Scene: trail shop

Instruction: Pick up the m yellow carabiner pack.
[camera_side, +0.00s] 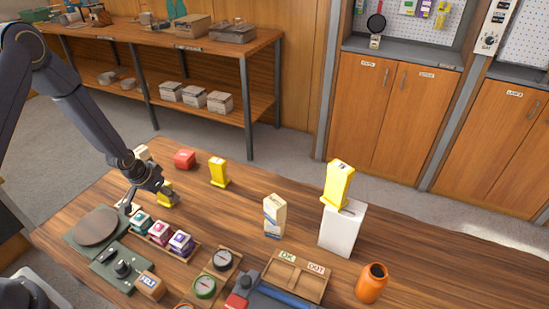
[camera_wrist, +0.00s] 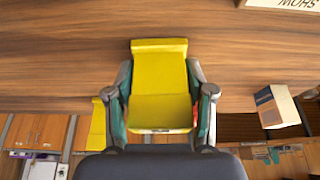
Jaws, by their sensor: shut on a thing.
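A yellow pack (camera_wrist: 160,80) sits between the two fingers of my gripper (camera_wrist: 161,102) in the wrist view, with a finger against each side. In the side view my gripper (camera_side: 160,191) is over the left part of the table, and the held yellow pack (camera_side: 166,197) shows partly behind it. I cannot read a size letter on it, nor tell whether it touches the table. A second yellow pack (camera_side: 218,172) stands upright to its right. A third yellow pack (camera_side: 339,185) stands on a white block (camera_side: 341,230).
A red item (camera_side: 185,159) lies behind my gripper. In front are a round brown disc (camera_side: 97,226) and a wooden tray of small packs (camera_side: 178,252). A cream carton (camera_side: 274,216), an orange bottle (camera_side: 371,282) and an OK/OUT tray (camera_side: 297,279) stand to the right.

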